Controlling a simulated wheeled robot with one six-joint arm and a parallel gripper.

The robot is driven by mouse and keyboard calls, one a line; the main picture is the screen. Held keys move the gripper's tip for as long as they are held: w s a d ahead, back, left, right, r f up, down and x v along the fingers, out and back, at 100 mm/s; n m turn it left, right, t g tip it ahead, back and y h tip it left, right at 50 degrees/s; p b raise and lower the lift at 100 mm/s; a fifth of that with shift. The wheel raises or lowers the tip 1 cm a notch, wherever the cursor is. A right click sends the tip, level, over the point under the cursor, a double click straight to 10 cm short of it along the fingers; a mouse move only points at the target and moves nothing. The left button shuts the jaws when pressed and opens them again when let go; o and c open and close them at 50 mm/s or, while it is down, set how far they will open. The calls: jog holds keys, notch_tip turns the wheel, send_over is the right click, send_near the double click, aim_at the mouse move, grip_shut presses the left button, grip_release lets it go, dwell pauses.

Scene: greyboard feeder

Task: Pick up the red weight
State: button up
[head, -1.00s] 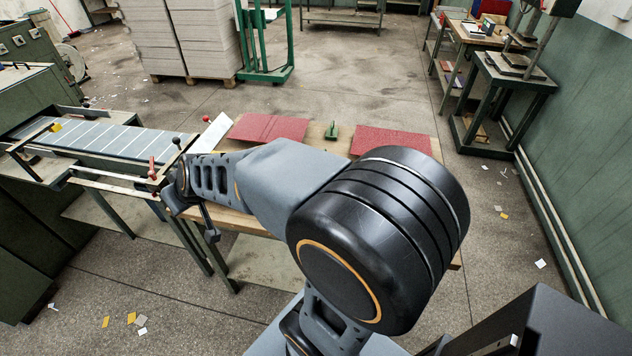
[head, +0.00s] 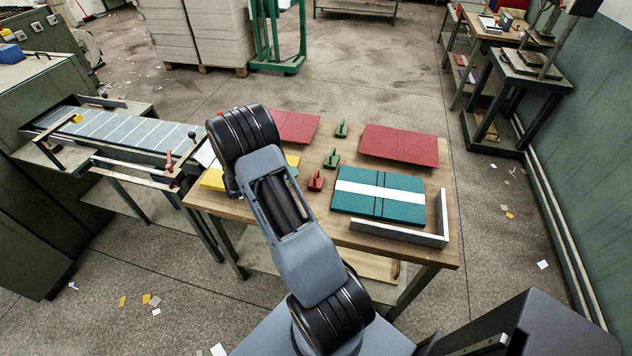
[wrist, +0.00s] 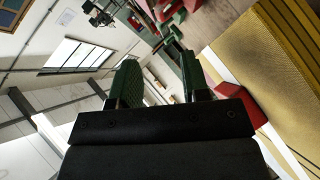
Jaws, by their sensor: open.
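The red weight (head: 316,181) stands on the wooden table, right of my arm in the head view. It has a block base with a small handle on top. In the wrist view a red block (wrist: 243,104), which looks like this weight, lies just right of my gripper (wrist: 159,72), partly behind the right finger. My gripper's two green fingers are apart with nothing between them. In the head view my gripper is hidden behind my own arm.
Green weights (head: 332,159) stand just behind the red one. A teal board with a white strip (head: 378,190) lies to the right, by a metal corner stop (head: 443,220). Yellow boards (head: 213,180) lie at left; red boards (head: 400,145) lie at the back of the table (head: 345,238).

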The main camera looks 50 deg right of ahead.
jog(key=p+x, duration=0.1)
jog(key=x, duration=1)
jog(key=shift+f, duration=0.1)
grip_shut()
dwell(1.3)
